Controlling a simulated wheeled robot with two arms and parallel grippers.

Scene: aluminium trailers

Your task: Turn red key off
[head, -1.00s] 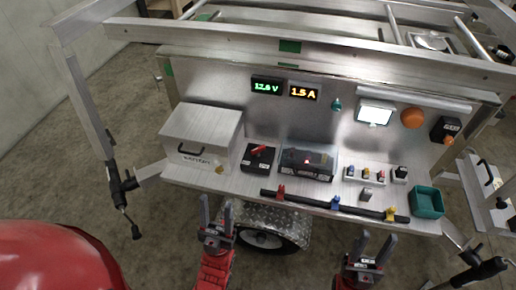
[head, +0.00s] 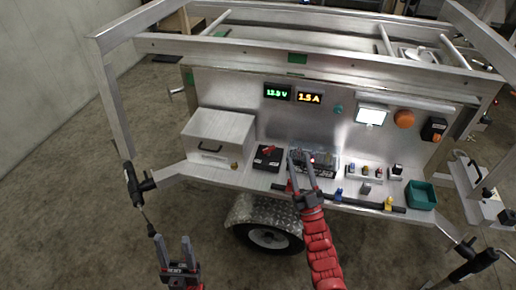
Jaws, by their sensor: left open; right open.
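The red key (head: 268,149) sits on top of a small black box (head: 262,161) on the trailer's metal shelf. My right gripper (head: 301,160) is open, its fingers pointing away from me, just right of the key's box. In this view its fingers overlap the left part of a clear-covered box (head: 325,165) with a small red light. I cannot tell whether they touch it. The key stays uncovered. My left gripper (head: 177,248) is open and empty, low in front of the trailer, well left of and below the shelf.
A silver case (head: 220,136) stands left of the key. Right of it are a row of small coloured switches (head: 372,172) and a teal bin (head: 421,195). A dark bar (head: 350,199) with coloured clips runs along the front edge. Green (head: 277,92) and amber (head: 309,97) displays glow on the back panel.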

